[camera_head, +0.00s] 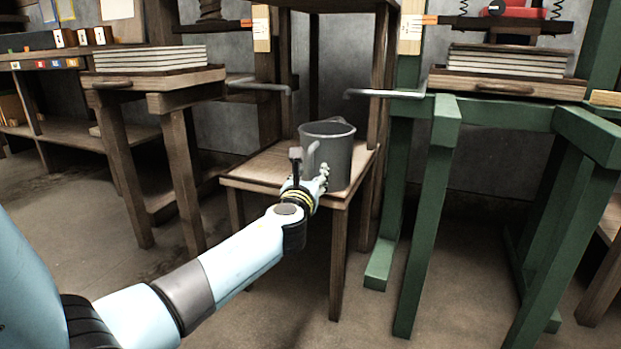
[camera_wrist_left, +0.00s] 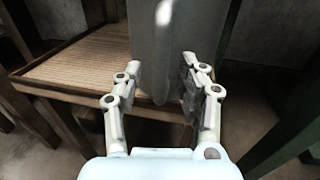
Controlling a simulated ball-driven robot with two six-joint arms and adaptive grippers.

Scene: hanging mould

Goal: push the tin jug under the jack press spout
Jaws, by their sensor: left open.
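The grey tin jug (camera_head: 336,160) stands upright on a small wooden table (camera_head: 250,170). My left gripper (camera_head: 318,178) is at its near side, fingers open, with the jug wall in front of and between the fingertips. In the left wrist view the jug (camera_wrist_left: 165,45) rises between the open fingers (camera_wrist_left: 160,70); firm contact cannot be told. The green-framed jack press (camera_head: 445,115) is at right, its spout (camera_head: 385,93) pointing left. The spout's tip appears above the jug's right rim; depth alignment is unclear. My right gripper is not in view.
A second, wooden press with a screw (camera_head: 210,12) stands at left, its spout (camera_head: 258,86) pointing right. Wooden posts (camera_head: 378,120) rise behind and beside the jug. The green legs (camera_head: 425,220) stand right of the small table. The table's left part is bare.

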